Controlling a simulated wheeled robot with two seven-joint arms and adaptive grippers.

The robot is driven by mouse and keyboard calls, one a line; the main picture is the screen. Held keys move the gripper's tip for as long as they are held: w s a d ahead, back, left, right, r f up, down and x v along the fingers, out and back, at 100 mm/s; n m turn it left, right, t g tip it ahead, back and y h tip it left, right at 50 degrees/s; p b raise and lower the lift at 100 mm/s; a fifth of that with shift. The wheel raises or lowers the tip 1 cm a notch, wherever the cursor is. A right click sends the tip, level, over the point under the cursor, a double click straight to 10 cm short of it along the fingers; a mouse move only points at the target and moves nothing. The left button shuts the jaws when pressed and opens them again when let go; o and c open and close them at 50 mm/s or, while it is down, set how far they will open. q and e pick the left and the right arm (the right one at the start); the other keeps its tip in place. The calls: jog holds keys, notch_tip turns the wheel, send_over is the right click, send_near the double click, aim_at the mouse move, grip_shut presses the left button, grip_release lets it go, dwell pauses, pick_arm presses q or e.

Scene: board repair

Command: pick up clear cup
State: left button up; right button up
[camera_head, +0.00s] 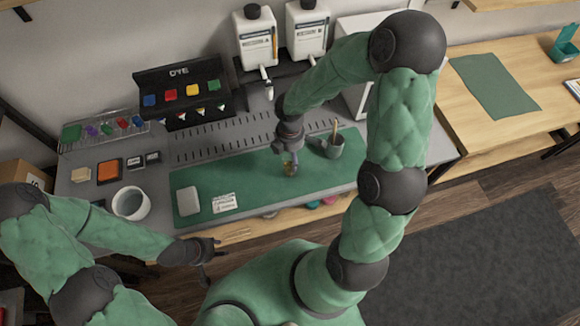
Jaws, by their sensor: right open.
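A small see-through, olive-tinted object, which looks like the clear cup (290,168), stands on the green mat (255,180) on the workbench. My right gripper (289,160) points down right at it, with its dark fingers open and partly covering it. I cannot tell whether the fingers touch it. My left gripper (210,252) is in front of the bench's front edge, well away from the cup. It is too small and dark to tell whether its fingers are apart.
A grey pot with brushes (332,148) stands just right of the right gripper. A grey block (188,201) and a white label card (224,202) lie on the mat's left part. A white round container (130,203) stands at the bench's left. Two white dispensers (256,42) stand behind.

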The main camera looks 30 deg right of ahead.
aim_at(290, 162)
jog(key=f+b, duration=0.1)
jog(key=f, duration=0.1)
jog(key=f+b, duration=0.1)
jog(key=f, duration=0.2)
jog(key=shift+s+a, duration=0.1)
jog(key=shift+s, duration=0.1)
jog(key=shift+c, duration=0.3)
jog(key=c, duration=1.3)
